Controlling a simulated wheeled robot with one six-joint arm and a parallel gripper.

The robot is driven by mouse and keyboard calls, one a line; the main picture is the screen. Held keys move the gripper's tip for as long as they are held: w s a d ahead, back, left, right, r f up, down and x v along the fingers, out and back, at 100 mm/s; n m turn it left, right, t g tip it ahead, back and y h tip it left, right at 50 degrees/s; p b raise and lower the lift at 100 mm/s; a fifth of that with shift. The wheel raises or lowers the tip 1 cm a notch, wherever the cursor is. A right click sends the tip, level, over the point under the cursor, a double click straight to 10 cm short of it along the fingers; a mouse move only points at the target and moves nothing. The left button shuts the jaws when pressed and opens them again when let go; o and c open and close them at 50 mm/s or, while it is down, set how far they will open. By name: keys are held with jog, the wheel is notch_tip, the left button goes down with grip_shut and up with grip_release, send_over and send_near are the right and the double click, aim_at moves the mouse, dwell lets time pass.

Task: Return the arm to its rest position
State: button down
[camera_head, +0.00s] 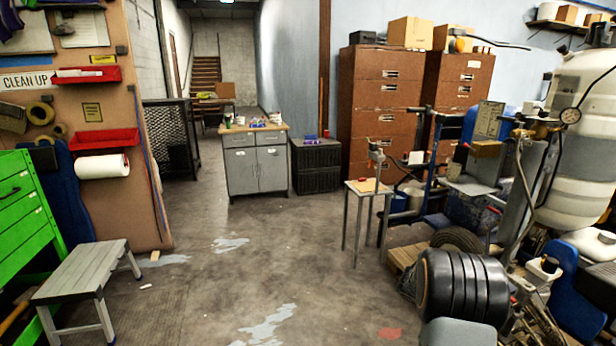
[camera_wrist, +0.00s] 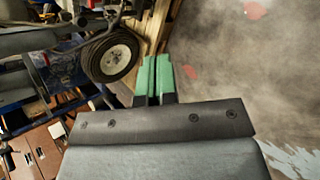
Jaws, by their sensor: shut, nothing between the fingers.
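My gripper (camera_wrist: 155,76) shows in the wrist view as two green fingers side by side, with only a thin dark line between them. It is shut and empty. The fingers point to the top of the picture, over bare concrete floor on the right and a wheel with a black tyre (camera_wrist: 112,56) on the left. No fingers can be made out in the head view. The rest position itself is not marked in either view.
Cluttered equipment with a white tank (camera_head: 580,130) fills the right side. A small metal stand (camera_head: 366,187) is at its left. A grey step stool (camera_head: 80,268) and green cabinet (camera_head: 30,215) stand left. A grey cabinet (camera_head: 257,172) is further back. The middle floor is clear.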

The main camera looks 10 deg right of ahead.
jog(key=s+a+r+m+t+y+p, duration=0.25)
jog(key=a+r+p, duration=0.35)
jog(key=a+r, duration=1)
jog(key=s+a+r+m+t+y+p, duration=0.1)
jog(key=s+a+r+y+p, duration=0.2)
jog(key=s+a+r, duration=0.2)
jog(key=s+a+r+m+t+y+p, duration=0.1)
jog(key=s+a+r, duration=0.5)
jog(key=a, duration=0.6)
jog(key=r+m+y+p, duration=0.1)
jog(key=y+p, duration=0.1)
jog(key=y, duration=0.1)
jog(key=shift+a+p, duration=0.3)
jog(key=shift+s+d, duration=0.1)
jog(key=shift+d, duration=0.1)
